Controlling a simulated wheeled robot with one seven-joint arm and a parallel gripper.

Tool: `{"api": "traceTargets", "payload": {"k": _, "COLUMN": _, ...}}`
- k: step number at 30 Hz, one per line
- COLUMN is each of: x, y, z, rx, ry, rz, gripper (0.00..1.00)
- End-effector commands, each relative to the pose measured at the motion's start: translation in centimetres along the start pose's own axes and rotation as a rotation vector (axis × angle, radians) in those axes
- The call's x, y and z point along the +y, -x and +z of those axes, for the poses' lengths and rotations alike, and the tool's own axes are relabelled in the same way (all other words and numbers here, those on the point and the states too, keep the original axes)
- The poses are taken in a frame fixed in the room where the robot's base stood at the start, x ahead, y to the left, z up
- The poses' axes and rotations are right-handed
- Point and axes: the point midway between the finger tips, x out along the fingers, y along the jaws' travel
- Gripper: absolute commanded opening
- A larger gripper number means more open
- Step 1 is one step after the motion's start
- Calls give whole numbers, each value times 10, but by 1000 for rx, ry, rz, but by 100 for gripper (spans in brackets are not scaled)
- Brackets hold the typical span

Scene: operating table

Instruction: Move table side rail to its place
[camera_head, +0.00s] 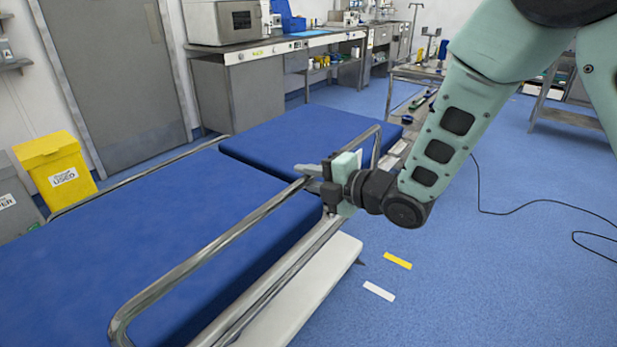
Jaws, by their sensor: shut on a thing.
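The operating table (190,200) has blue padded sections and fills the left and middle of the view. A metal side rail (205,257), a long rounded tube loop, stands along the table's near right side. My gripper (318,178) is at the rail's upper bar, toward its far end, and is shut on it. The fingertips are partly hidden by the gripper body. A second metal rail (130,180) runs along the table's far left side.
A yellow bin (56,168) stands at the left by a grey door. Counters with equipment (265,60) line the back wall. A black cable (520,208) lies on the blue floor at the right. Yellow (397,260) and white floor strips lie beside the table.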

Motion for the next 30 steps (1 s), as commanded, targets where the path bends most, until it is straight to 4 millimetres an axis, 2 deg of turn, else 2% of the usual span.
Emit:
{"api": "traceTargets", "payload": {"k": 5, "x": -14, "y": -2, "z": 0, "rx": 0, "ry": -1, "rz": -4, "gripper": 0}}
{"api": "traceTargets", "payload": {"k": 11, "x": -41, "y": -7, "z": 0, "rx": 0, "ry": -1, "rz": -6, "gripper": 0}}
{"api": "traceTargets", "payload": {"k": 17, "x": -82, "y": -15, "z": 0, "rx": -1, "ry": -2, "rz": -7, "gripper": 0}}
{"api": "traceTargets", "payload": {"k": 30, "x": -184, "y": -35, "z": 0, "rx": -1, "ry": -3, "rz": -9, "gripper": 0}}
